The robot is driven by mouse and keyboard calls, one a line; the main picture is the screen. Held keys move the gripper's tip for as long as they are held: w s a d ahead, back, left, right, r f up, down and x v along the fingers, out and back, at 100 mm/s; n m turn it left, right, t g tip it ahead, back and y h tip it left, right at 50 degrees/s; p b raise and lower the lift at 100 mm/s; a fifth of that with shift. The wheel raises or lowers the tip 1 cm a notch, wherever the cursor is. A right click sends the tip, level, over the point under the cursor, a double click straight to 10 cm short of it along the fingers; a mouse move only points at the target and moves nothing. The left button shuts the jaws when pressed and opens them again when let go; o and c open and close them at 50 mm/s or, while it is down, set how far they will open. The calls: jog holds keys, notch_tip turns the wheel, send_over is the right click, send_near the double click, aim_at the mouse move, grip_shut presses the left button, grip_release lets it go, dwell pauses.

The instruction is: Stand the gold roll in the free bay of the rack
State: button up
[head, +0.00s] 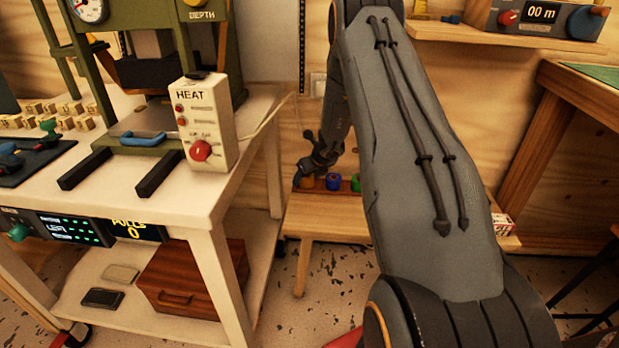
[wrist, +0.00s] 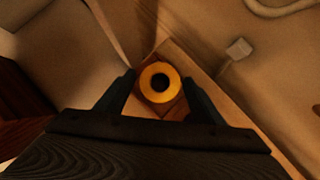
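The gold roll (wrist: 146,85) stands upright in the wrist view, its ring-shaped top and dark centre hole facing the camera. In the head view the gold roll (head: 306,183) is at the left end of a short row on the low bench, beside a blue roll (head: 333,182) and a green roll (head: 355,183). The reddish-brown rack (head: 345,178) shows around them, partly hidden by my arm. My gripper (wrist: 160,78) is open, one finger on each side of the gold roll with small gaps. In the head view my gripper (head: 316,166) is just above it.
The low wooden bench (head: 318,222) stands against the plywood wall. At left is a white workbench (head: 190,195) with a press and a HEAT box (head: 210,125). A shelf (head: 500,38) is at upper right. My arm hides the bench's right part.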

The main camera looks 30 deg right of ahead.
jog(key=p+v, duration=0.2)
jog(key=v, duration=1)
jog(key=shift+a, duration=0.1)
dwell(0.4)
jog(key=s+a+r+n+g, duration=0.1)
jog(key=s+a+r+n, duration=0.25)
jog(key=a+n, duration=0.2)
jog(key=s+a+r+n+y, duration=0.1)
jog(key=s+a+r+n, duration=0.1)
jog(key=s+a+n, duration=0.3)
jog(key=s+a+r+n+g, duration=0.1)
jog(key=s+a+r+n, duration=0.15)
jog(key=a+n, duration=0.35)
jog(key=s+a+r+n+g, duration=0.2)
jog(key=s+a+r+n, duration=0.25)
jog(key=s+n, duration=0.35)
jog(key=s+a+r+n+g+p, duration=0.1)
jog(key=s+a+r+n, duration=0.4)
jog(key=s, duration=0.6)
jog(key=s+a+r+n+g, duration=0.25)
jog(key=s+a+n, duration=0.25)
jog(key=s+n, duration=0.35)
jog(key=d+r+m+h+p, duration=0.1)
jog(key=d+r+p, duration=0.6)
jog(key=p, duration=0.7)
jog(key=shift+d+r+m+t+p, duration=0.4)
jog(key=shift+r+m, duration=0.2)
jog(key=shift+m, duration=0.2)
